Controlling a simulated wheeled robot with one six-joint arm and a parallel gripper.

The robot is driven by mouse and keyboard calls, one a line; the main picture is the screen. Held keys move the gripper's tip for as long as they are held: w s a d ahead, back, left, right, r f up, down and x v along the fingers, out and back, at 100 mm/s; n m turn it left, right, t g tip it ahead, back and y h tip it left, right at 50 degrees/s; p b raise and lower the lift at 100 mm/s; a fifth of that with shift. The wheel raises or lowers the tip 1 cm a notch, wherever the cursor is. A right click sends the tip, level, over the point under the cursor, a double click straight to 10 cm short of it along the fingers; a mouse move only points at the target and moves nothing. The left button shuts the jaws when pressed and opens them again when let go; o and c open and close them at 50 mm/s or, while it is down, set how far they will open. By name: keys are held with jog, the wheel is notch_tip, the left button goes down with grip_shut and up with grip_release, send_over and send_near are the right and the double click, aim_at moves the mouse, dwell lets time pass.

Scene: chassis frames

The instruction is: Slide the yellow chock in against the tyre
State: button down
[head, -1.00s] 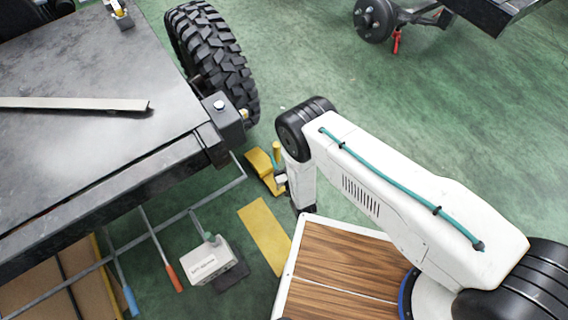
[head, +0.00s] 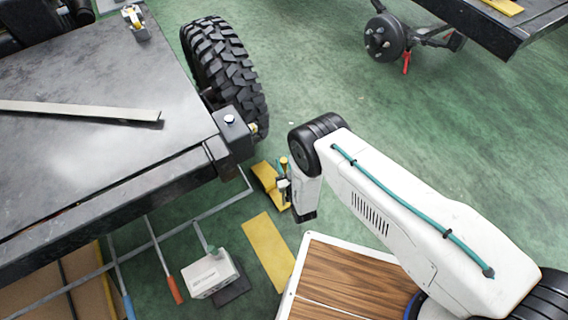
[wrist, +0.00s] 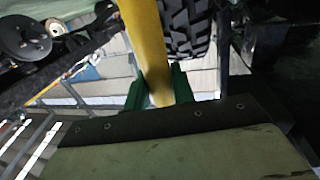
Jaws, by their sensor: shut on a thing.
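The yellow chock (head: 264,173) is on the green floor, just below the black knobbly tyre (head: 228,75) in the head view. A strip of floor seems to show between them, so they look apart. The chock's upright yellow handle (wrist: 146,45) fills the middle of the wrist view. My gripper (wrist: 159,90) has its green fingers on both sides of the handle and is shut on it. In the head view my gripper (head: 281,172) is small and partly hidden by my wrist. The tyre also shows behind the handle in the wrist view (wrist: 185,28). The chock's base is hidden there.
The dark chassis frame (head: 110,195) overhangs to the left of the chock. A yellow floor strip (head: 268,250), a white box (head: 212,273) and a grey rail (head: 180,227) lie nearer. Another hub (head: 384,38) stands at the upper right. Open green floor lies right of the tyre.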

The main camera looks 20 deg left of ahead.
jog(key=shift+w+a, duration=0.1)
jog(key=s+a+x, duration=0.1)
jog(key=x, duration=0.9)
jog(key=s+a+x, duration=0.1)
jog(key=a+x, duration=0.1)
jog(key=x, duration=0.9)
jog(key=shift+s+a, duration=0.25)
jog(key=shift+s, duration=0.05)
dwell(1.4)
jog(key=c, duration=1.1)
grip_release()
jog(key=shift+s, duration=0.1)
